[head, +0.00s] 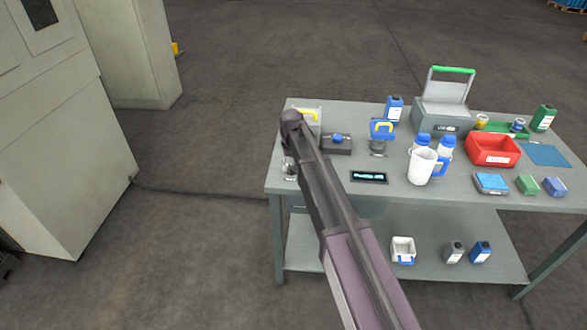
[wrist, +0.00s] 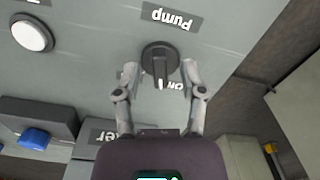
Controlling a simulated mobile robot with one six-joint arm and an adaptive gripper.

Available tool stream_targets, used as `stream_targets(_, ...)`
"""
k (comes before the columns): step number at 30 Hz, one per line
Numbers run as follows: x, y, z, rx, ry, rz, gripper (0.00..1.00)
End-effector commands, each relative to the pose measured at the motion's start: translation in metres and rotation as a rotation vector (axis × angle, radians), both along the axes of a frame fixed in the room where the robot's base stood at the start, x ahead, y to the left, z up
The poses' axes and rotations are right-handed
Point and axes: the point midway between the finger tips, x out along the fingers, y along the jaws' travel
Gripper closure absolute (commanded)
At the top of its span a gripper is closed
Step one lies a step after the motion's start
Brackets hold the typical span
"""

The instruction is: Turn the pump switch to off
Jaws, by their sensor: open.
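The pump switch (wrist: 160,58) is a round black knob with a raised bar handle in the wrist view. The bar's white tip points down in the picture, just left of an upside-down "on" label (wrist: 177,86). An upside-down "Pump" label (wrist: 171,17) is above the knob. My gripper (wrist: 160,72) is open, with one finger on each side of the knob's lower half. I cannot tell whether either finger touches the knob. In the head view my arm reaches to the table's left end, and the switch cannot be made out there.
A round white button (wrist: 32,35) and a dark box with a blue button (wrist: 34,138) are left of my gripper in the wrist view. The grey table (head: 400,192) holds a red bin (head: 492,150), a white jug (head: 421,166) and several bottles. Open floor lies left of the table.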

Motion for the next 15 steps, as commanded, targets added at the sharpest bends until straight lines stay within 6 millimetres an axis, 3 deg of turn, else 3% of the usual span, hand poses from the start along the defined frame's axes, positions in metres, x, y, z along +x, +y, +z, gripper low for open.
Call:
stream_targets(9,-0.0002,0.0006,-0.0004,0.0,0.0,0.001,0.47)
stream_targets(15,-0.0002,0.0009,-0.0004,0.0,0.0,0.001,1.0)
